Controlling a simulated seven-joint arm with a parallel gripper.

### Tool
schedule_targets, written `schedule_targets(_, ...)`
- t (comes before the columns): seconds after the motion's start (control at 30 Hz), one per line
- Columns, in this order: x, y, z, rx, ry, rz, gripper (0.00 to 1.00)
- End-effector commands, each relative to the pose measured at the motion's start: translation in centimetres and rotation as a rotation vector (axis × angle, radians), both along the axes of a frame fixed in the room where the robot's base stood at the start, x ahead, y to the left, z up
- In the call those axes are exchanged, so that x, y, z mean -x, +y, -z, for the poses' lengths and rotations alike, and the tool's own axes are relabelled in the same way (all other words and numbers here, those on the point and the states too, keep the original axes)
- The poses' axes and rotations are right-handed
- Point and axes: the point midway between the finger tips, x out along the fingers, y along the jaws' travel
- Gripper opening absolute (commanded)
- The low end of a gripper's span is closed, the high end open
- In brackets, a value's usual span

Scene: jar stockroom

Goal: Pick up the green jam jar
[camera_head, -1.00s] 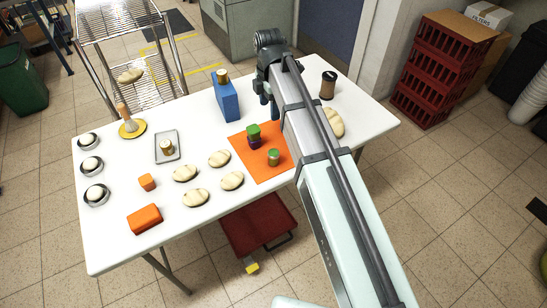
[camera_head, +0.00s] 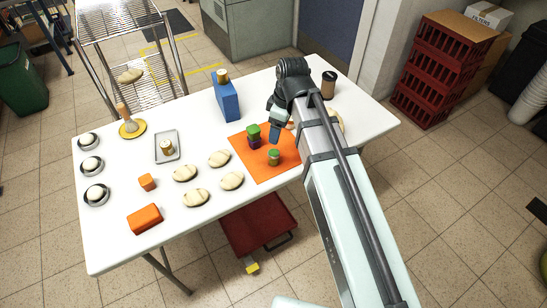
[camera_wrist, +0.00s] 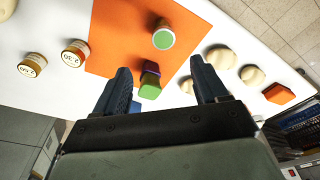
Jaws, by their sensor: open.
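A small jar with a green lid (camera_head: 273,156) stands upright on the orange mat (camera_head: 262,173). In the wrist view this green-lidded jar (camera_wrist: 163,38) is above the gap between my fingers. A green block on a purple block (camera_head: 254,142) stands just behind it on the mat. In the wrist view the green-and-purple stack (camera_wrist: 149,84) appears between my fingertips, nearer the left one. My gripper (camera_head: 275,132) is above the mat's right rear part, to the right of the stack. In the wrist view my gripper (camera_wrist: 162,76) is open, with nothing held.
A tall blue box (camera_head: 226,98) is at the table's back. Pale loaves (camera_head: 232,181) lie left of the mat. A dark-lidded jar (camera_head: 328,84) stands at the back right.

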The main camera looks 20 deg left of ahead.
Motion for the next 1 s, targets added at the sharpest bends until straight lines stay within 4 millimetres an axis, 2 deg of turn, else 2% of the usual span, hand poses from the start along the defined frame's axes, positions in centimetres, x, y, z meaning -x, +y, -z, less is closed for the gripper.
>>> schedule_targets(0.6, 0.0, 1.1, 7.2, 0.002, 0.003, 0.005, 0.72)
schedule_targets(1.0, 0.0, 1.3, 8.8, 0.001, 0.002, 0.005, 0.72)
